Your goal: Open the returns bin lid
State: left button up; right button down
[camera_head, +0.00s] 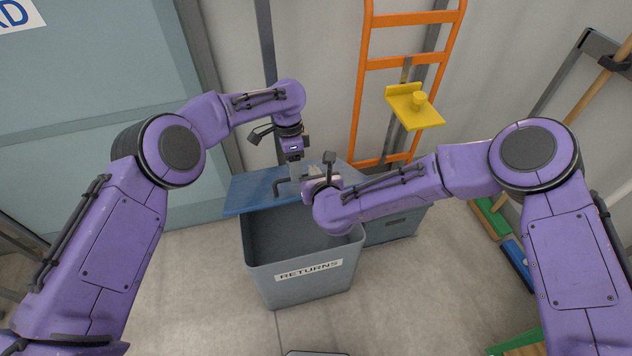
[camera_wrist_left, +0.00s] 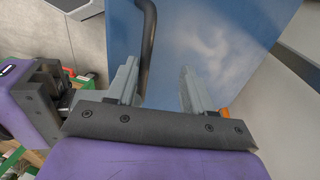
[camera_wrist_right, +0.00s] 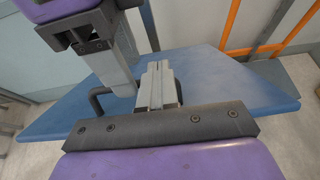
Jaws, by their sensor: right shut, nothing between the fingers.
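The grey returns bin (camera_head: 305,284) stands on the floor with its label facing me, and its dark inside shows. Its blue lid (camera_head: 246,196) lies across the back of the opening and sticks out to the left; it also shows in the right wrist view (camera_wrist_right: 228,80). A dark bar handle (camera_wrist_left: 148,35) stands on the lid. My left gripper (camera_wrist_left: 158,85) is open just over the lid, its fingers apart, with the handle close to one finger; I cannot tell whether they touch. My right gripper (camera_wrist_right: 157,80) is shut and empty above the lid, close beside the left one.
An orange hand truck (camera_head: 412,63) with a yellow piece (camera_head: 415,108) leans on the wall behind. Another grey container (camera_head: 400,226) stands right of the bin. Brooms (camera_head: 492,218) stand at the far right. The floor left of the bin is clear.

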pick_arm(q)
jog(key=shift+r, duration=0.2)
pick_arm(e)
jog(key=shift+s+f, duration=0.2)
